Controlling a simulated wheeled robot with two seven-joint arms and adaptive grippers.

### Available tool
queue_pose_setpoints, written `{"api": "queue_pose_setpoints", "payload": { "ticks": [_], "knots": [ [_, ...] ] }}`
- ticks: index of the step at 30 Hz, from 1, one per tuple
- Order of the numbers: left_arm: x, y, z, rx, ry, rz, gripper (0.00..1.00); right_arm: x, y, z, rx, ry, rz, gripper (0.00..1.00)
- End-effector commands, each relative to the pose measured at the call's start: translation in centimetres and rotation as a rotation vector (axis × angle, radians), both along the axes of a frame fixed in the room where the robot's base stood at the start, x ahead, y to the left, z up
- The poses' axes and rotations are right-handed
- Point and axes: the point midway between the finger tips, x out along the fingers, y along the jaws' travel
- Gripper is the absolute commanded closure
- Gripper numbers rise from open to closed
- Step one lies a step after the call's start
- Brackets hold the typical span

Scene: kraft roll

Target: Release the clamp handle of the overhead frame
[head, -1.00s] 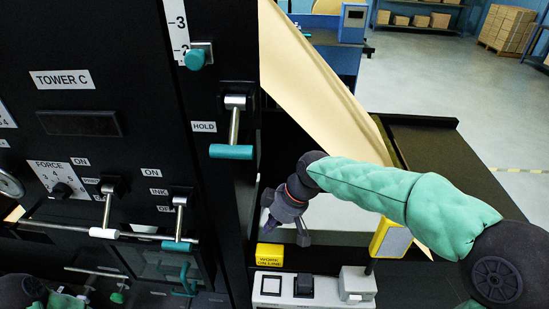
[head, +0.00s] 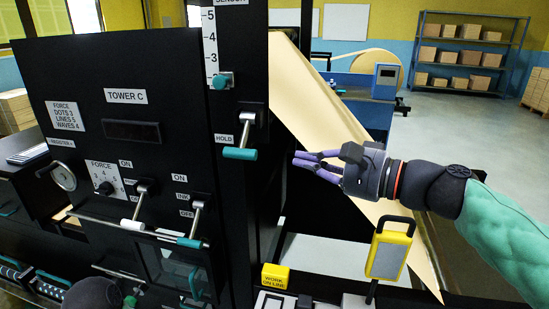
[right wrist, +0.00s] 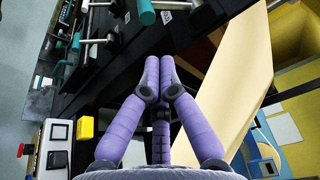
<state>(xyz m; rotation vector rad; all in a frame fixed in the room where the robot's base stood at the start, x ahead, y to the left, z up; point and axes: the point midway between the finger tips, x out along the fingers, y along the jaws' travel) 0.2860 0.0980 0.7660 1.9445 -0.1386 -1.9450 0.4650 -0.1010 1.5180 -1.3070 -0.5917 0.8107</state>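The clamp handle (head: 240,153) is a metal lever with a teal grip bar, beside the HOLD label on the dark upright of the press. It hangs downward from its pivot. In the right wrist view a teal grip (right wrist: 146,12) near the top edge appears to be the same handle. My right gripper (head: 296,159) is to the right of the handle, its fingers pointing at it, with a gap between. In the right wrist view its purple fingertips (right wrist: 160,62) lie close together with nothing visible between them. My left gripper is not visible.
A sloping kraft paper web (head: 320,100) runs behind my right gripper. A yellow-framed panel (head: 388,250) stands below my right forearm. Other levers, the white-tipped one (head: 130,224) and the teal-tipped one (head: 189,242), sit lower left. A teal knob (head: 222,81) is above the handle.

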Motion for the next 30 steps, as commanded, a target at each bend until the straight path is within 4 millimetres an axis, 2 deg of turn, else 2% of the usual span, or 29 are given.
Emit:
{"api": "queue_pose_setpoints", "payload": {
  "ticks": [11, 16, 24, 30],
  "knots": [
    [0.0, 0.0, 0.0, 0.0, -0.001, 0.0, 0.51, 0.2, 0.3, 0.0, 0.0, 0.001, 0.002, 1.0],
    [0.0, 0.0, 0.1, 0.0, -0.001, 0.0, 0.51, 1.3, 1.8, -0.2, -0.001, 0.002, 0.005, 1.0],
    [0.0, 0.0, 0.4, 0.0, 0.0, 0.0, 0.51, 4.0, 5.5, -0.5, -0.002, 0.001, 0.005, 1.0],
    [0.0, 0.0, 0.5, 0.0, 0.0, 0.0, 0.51, 5.5, 7.3, -0.6, -0.002, 0.0, 0.002, 1.0]
  ]
}}
